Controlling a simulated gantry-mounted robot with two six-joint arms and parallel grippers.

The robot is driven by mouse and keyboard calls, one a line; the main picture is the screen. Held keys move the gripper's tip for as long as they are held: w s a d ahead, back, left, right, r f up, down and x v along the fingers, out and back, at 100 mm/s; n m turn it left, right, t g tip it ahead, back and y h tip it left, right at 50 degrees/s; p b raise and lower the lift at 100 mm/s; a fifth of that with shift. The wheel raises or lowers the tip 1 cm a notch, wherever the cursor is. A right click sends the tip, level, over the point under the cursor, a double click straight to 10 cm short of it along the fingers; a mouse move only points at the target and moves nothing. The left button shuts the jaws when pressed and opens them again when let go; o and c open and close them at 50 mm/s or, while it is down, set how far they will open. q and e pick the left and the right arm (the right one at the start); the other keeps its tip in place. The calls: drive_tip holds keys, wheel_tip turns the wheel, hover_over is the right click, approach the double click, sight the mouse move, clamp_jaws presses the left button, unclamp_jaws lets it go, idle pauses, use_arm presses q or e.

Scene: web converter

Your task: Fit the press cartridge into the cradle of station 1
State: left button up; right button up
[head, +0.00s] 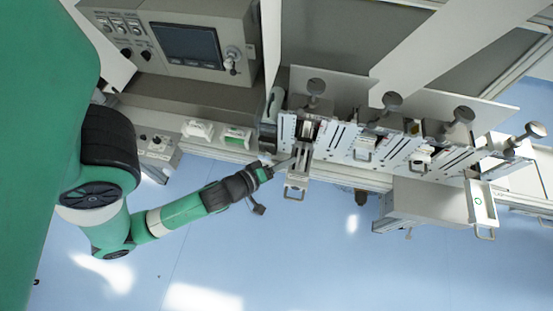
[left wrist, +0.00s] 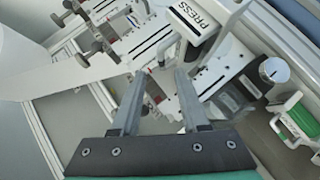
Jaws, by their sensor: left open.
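My left gripper (head: 286,163) is open and empty, beside a pale cartridge-like part with a wire handle (head: 297,181) at the front of the leftmost station. In the left wrist view its two fingers (left wrist: 158,92) stand apart. A white part labelled PRESS (left wrist: 194,17), apparently the press cartridge, lies beyond the fingertips; no grip on it shows. Station 1 seems to be the leftmost unit (head: 287,127) of the row; its cradle is partly hidden, and I cannot tell how the cartridge sits in it. My right gripper is not in view.
Similar stations with dark knobs (head: 391,100) continue to the right. A control panel with a screen (head: 187,45) stands upper left. Small white and green parts (head: 237,134) lie on the ledge. The blue floor in front is clear.

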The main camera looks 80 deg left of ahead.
use_arm(q)
drive_tip(key=b+v, duration=0.1)
drive_tip(key=v, duration=0.3)
drive_tip(key=w+d+r+m+t+h, duration=0.15)
drive_tip(key=w+r+m+t, duration=0.25)
drive_tip(key=w+r, duration=0.75)
drive_tip(key=w+d+r+m+t+h, duration=0.1)
drive_tip(key=w+d+r+m+t, duration=0.25)
drive_tip(key=w+r, duration=0.8)
drive_tip(key=s+d+r+m+t+h, duration=0.2)
drive_tip(key=r+m, duration=0.2)
drive_tip(key=r, duration=0.7)
drive_tip(key=s+d+r+m+t+h, duration=0.2)
drive_tip(key=d+r+m+t, duration=0.1)
drive_tip(key=r, duration=0.8)
drive_tip(key=s+d+r+m+t+h, duration=0.2)
drive_tip(key=r+m, duration=0.3)
drive_tip(key=r, duration=0.6)
drive_tip(key=shift+d+r+t, duration=0.2)
drive_tip(key=shift+d+t, duration=0.5)
drive_tip(key=shift+t, duration=0.05)
